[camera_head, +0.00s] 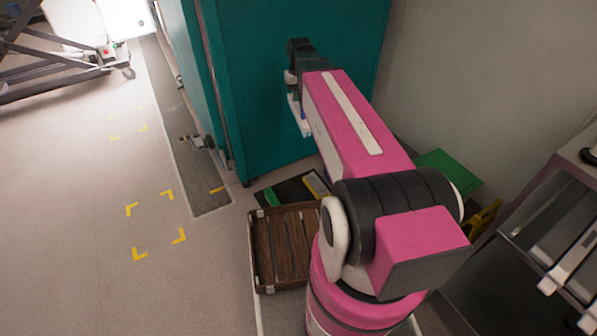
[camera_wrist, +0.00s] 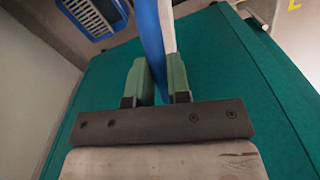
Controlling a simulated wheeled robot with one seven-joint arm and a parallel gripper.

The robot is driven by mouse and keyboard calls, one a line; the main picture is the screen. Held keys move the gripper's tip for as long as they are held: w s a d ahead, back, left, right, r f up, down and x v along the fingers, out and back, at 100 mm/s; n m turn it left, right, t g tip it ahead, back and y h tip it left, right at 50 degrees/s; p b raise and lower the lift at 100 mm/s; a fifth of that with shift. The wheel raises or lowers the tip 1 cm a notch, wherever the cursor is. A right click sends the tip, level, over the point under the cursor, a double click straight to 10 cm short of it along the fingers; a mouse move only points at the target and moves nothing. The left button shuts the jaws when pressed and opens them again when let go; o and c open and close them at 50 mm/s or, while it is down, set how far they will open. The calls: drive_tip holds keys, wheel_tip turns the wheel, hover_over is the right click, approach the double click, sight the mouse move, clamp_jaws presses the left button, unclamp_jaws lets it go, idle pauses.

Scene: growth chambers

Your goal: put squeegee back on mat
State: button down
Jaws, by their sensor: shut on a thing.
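My gripper (camera_wrist: 156,88) is shut on a long blue-and-white thing, likely the squeegee (camera_wrist: 151,38), which stands between its green fingers and runs out of the top of the wrist view. In the head view the gripper is high in front of the teal cabinet, and part of the held thing shows as a pale piece (camera_head: 299,116) below it. A dark flat mat (camera_head: 291,190), with a green piece and a yellow piece on it, lies on the floor at the cabinet's foot, well below the gripper. My arm hides its right part.
A brown slatted crate (camera_head: 283,247) stands just in front of the dark mat. The teal cabinet (camera_head: 290,35) rises behind it. A grey floor strip (camera_head: 185,125) and open floor lie left. A metal rack (camera_head: 560,220) stands right. A blue basket (camera_wrist: 92,15) shows in the wrist view.

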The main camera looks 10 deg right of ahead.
drive_tip(key=w+f+n, duration=0.1)
drive_tip(key=w+f, duration=0.3)
drive_tip(key=f, duration=0.7)
drive_tip(key=w+f, duration=0.4)
drive_tip(key=f, duration=0.7)
wheel_tip(320, 180, down, 37)
drive_tip(key=n, duration=0.1)
drive_tip(key=shift+s+n, duration=0.4)
drive_tip(key=c, duration=1)
unclamp_jaws()
